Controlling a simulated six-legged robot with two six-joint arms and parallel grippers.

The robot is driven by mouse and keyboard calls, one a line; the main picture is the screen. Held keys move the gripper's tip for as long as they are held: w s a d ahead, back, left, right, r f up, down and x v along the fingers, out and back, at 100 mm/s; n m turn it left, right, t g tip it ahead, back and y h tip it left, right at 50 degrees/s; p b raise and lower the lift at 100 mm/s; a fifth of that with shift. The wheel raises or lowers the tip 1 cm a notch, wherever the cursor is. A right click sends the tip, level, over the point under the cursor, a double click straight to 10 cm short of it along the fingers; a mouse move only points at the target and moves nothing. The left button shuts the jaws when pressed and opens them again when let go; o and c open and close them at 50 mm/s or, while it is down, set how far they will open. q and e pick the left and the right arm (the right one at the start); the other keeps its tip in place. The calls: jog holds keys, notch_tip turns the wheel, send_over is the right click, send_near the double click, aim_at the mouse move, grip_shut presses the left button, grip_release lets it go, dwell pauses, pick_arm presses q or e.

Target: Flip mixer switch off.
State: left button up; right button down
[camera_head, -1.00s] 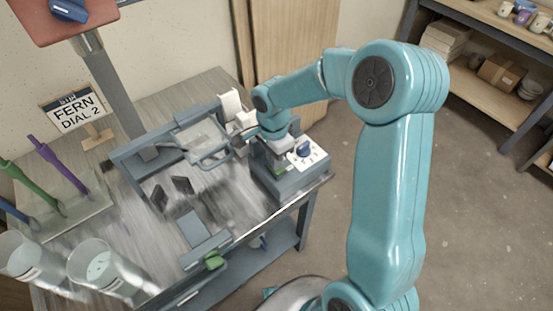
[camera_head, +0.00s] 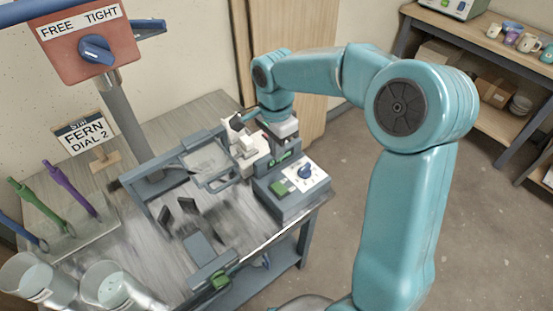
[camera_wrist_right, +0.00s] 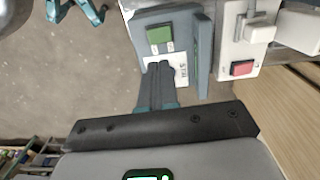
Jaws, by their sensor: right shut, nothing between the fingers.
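A grey control box (camera_head: 285,205) stands at the right end of the bench, with a blue dial (camera_head: 305,172) and a green switch (camera_head: 278,188) on top. The green switch (camera_wrist_right: 159,34) also shows in the right wrist view. Beside the box there, a white unit (camera_wrist_right: 238,20) carries a red switch (camera_wrist_right: 243,68). I cannot tell which switch is the mixer's. My right gripper (camera_wrist_right: 160,70) is shut and empty, its fingertips over the box's white label panel, short of the green switch in the picture. In the head view its fingertips are hidden. My left gripper is not in view.
A red FREE/TIGHT panel with a blue knob (camera_head: 96,50) stands on a grey post. Two clear buckets (camera_head: 105,290) and several coloured rods stand at bench left, near a FERN DIAL 2 sign (camera_head: 82,138). A shelf (camera_head: 475,90) is at the right.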

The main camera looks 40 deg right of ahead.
aim_at(282, 189)
jog(key=shift+r, duration=0.5)
jog(key=shift+w, duration=0.15)
jog(key=shift+w+d+g+p, duration=0.4)
jog(key=shift+w+g+p, duration=0.1)
jog(key=shift+g+p, duration=0.25)
jog(key=shift+s, duration=0.1)
jog(key=f, duration=0.4)
jog(key=s+f, duration=0.1)
jog(key=f, duration=0.4)
jog(key=s+f, duration=0.1)
jog(key=f, duration=0.3)
jog(key=shift+s+a+f, duration=0.1)
jog(key=shift+a+f, duration=0.1)
jog(key=shift+f, duration=0.15)
